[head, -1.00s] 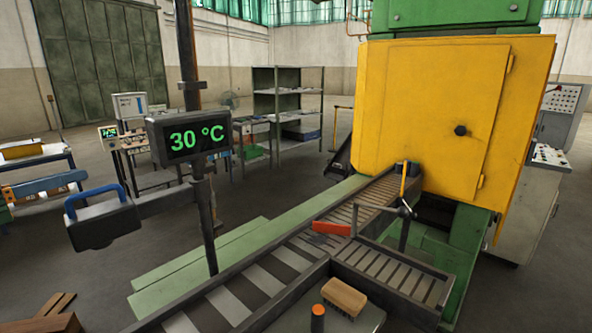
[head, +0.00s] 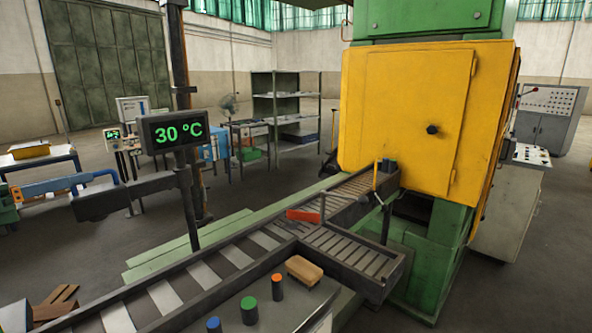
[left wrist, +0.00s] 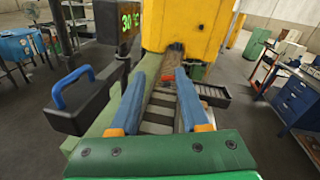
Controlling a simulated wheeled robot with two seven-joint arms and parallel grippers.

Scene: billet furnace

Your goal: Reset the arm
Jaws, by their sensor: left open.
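My left gripper (head: 86,183) is at the far left of the head view, with a green palm, orange finger bases and blue fingers. Its fingertips lie close to the blue handle of a dark box in that picture; I cannot tell whether they touch. In the left wrist view, my left gripper (left wrist: 174,66) is open, with nothing seen between its fingers. The dark box (left wrist: 82,112) with the blue handle is left of the fingers there. It also shows in the head view as a dark box (head: 105,202). My right gripper is not in view.
A roller conveyor (head: 215,258) leads to a yellow furnace (head: 400,115). A pole carries a display (head: 172,131) reading 30 °C. A wooden brush (head: 304,270) and blue, green (head: 249,310) and orange-topped cylinders are at the front.

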